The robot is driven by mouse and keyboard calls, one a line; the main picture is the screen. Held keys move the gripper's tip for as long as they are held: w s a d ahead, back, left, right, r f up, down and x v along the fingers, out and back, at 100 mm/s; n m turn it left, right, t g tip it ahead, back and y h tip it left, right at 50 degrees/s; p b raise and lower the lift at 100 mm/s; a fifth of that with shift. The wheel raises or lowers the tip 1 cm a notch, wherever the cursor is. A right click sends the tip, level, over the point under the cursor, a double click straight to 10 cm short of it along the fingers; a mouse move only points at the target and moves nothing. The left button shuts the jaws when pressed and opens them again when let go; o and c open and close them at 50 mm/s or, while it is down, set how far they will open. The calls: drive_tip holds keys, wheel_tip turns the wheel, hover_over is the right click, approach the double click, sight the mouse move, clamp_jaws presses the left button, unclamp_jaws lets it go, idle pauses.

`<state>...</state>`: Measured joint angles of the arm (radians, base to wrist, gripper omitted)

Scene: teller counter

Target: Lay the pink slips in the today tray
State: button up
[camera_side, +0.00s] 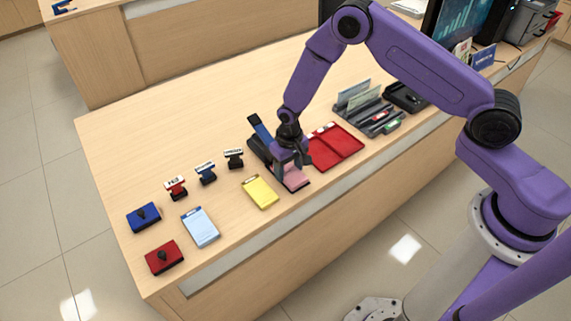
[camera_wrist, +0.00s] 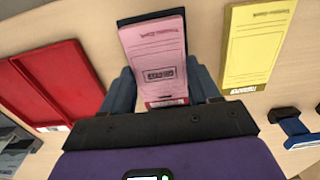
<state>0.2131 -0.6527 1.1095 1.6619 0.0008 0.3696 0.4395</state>
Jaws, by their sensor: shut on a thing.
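The pink slips (camera_side: 294,177) form a pad with a stamp mark and a dark edge. In the wrist view the pink slips (camera_wrist: 152,50) lie between the two blue-grey fingers. My gripper (camera_side: 288,163) points down and is shut on them; in the wrist view my gripper (camera_wrist: 162,88) spans the pad's width. I cannot tell whether the pad touches the counter. A flat red tray (camera_side: 335,146) with two sections lies just right of my gripper; the red tray (camera_wrist: 60,85) is at left in the wrist view. I cannot read a "today" label on it.
A yellow pad (camera_side: 260,192) lies close left of my gripper. Further left are a light blue pad (camera_side: 200,227), several stamps (camera_side: 206,172), and blue (camera_side: 143,217) and red (camera_side: 164,257) ink pads. A grey holder (camera_side: 362,105) stands behind the tray. The counter's back left is clear.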

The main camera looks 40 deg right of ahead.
sight(292, 175)
drive_tip(key=shift+s, duration=0.75)
drive_tip(key=o, duration=1.2)
wheel_tip(292, 175, up, 17)
drive_tip(key=shift+r, duration=0.2)
